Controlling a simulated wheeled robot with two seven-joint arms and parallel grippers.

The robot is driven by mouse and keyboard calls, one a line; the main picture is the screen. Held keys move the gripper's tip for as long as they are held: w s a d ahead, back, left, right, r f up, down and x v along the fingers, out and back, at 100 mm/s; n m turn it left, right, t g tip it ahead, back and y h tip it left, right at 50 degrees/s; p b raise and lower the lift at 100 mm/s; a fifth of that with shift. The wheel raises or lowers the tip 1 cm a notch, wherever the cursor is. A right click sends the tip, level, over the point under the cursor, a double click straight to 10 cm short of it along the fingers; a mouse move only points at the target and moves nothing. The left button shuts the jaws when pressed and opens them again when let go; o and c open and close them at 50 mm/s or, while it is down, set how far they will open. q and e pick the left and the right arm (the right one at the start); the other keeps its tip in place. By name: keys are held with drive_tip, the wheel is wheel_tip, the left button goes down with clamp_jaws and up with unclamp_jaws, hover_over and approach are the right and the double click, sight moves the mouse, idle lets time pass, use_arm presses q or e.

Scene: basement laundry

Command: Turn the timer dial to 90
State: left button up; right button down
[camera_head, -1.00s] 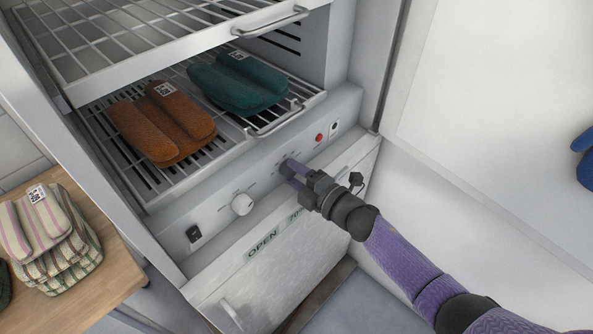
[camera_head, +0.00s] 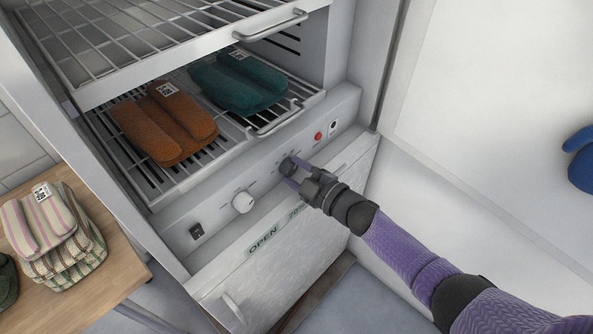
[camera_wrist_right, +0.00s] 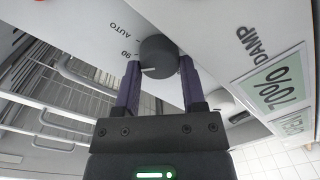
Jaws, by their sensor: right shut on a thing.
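The timer dial (camera_head: 288,166) is a dark grey round knob on the sloped white control panel. In the right wrist view the dial (camera_wrist_right: 158,57) sits between my two purple fingers, with a pale mark on its lower left. The printed "90" (camera_wrist_right: 127,54) is just left of the dial, with "AUTO" above it. The mark points left, near the 90 side; I cannot tell if it lines up exactly. My right gripper (camera_head: 291,174) is shut on the dial, and it also shows in the wrist view (camera_wrist_right: 159,72). My left gripper is not in view.
A white knob (camera_head: 243,202) and a black switch (camera_head: 196,231) are left of the dial; a red light (camera_head: 318,136) is right. Wire racks above hold orange (camera_head: 165,125) and teal mitts (camera_head: 240,82). Striped mitts (camera_head: 55,240) lie on the wooden table.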

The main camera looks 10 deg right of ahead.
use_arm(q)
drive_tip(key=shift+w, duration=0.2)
use_arm(e)
drive_tip(key=shift+c, duration=1.9)
unclamp_jaws()
drive_tip(key=shift+o, duration=1.1)
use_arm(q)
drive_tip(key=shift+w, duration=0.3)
